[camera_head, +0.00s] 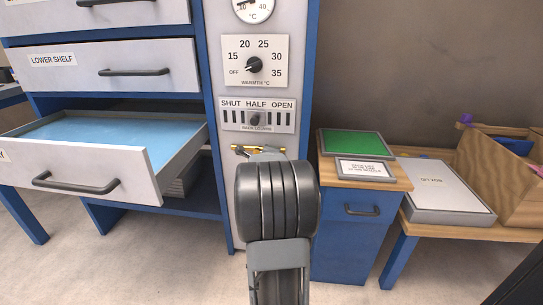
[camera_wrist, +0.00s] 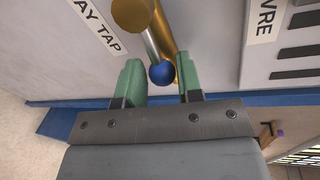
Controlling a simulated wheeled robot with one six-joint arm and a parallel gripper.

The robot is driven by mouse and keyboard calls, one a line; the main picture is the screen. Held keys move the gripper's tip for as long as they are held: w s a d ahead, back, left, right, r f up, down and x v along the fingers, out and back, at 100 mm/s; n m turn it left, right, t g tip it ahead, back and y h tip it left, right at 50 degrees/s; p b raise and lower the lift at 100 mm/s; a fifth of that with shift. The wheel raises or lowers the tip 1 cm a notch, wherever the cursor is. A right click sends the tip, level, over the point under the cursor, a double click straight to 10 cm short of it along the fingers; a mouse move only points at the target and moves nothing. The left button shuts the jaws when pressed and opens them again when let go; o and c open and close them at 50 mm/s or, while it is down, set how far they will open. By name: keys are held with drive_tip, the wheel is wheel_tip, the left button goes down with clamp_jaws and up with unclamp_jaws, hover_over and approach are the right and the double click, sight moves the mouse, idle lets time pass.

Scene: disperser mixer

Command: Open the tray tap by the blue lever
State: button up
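The tray tap is a brass fitting (camera_wrist: 132,14) on the pale panel, beside a label (camera_wrist: 95,25) whose visible part reads "AY TAP". Its lever (camera_wrist: 154,43) is a metal rod ending in a blue ball (camera_wrist: 161,73). My gripper (camera_wrist: 162,80) is open, with one green finger on each side of the ball; narrow gaps show between ball and fingers. In the head view only a bit of brass (camera_head: 238,149) shows above my wrist, which hides the lever, the ball and my fingertips.
An open drawer (camera_head: 85,170) with a blue inside juts out at the left. Above the tap are the louvre slider plate (camera_head: 256,116) and the warmth dial (camera_head: 254,65). A blue cabinet (camera_head: 345,240) with a green pad (camera_head: 352,144) stands close on the right.

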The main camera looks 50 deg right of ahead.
drive_tip(key=o, duration=0.3)
drive_tip(key=shift+r, duration=0.1)
drive_tip(key=shift+p+v, duration=2.05)
drive_tip(key=shift+v, duration=4.85)
drive_tip(key=shift+r, duration=0.1)
drive_tip(key=w+a+r+n+t+y+p, duration=0.1)
drive_tip(key=w+a+r+n+y+p, duration=0.3)
drive_tip(key=a+r+n+p, duration=0.5)
drive_tip(key=w+a+r+n+t+y+p, duration=0.1)
drive_tip(key=w+a+r+n+y+p, duration=0.1)
drive_tip(key=a+r+n+y+p, duration=0.65)
drive_tip(key=s+a+r+n+g+p, duration=0.2)
drive_tip(key=s+a+r+n+p, duration=0.1)
drive_tip(key=p, duration=0.4)
drive_tip(key=s+a+r+n+g+p, duration=0.2)
drive_tip(key=s+a+r+n+p, duration=0.2)
drive_tip(key=a+r+n+p, duration=0.2)
drive_tip(key=s+a+r+n+g+y+p, duration=0.1)
drive_tip(key=s+a+r+n+g+p, duration=0.1)
drive_tip(key=s+a+r+n+p, duration=0.2)
drive_tip(key=shift+a+r+n+g+p, duration=0.2)
drive_tip(key=shift+r+n+p, duration=0.25)
drive_tip(key=shift+r+p, duration=0.45)
drive_tip(key=shift+a+r+n+g+p, duration=0.15)
drive_tip(key=shift+r+n+p, duration=0.25)
drive_tip(key=shift+r+p, duration=0.45)
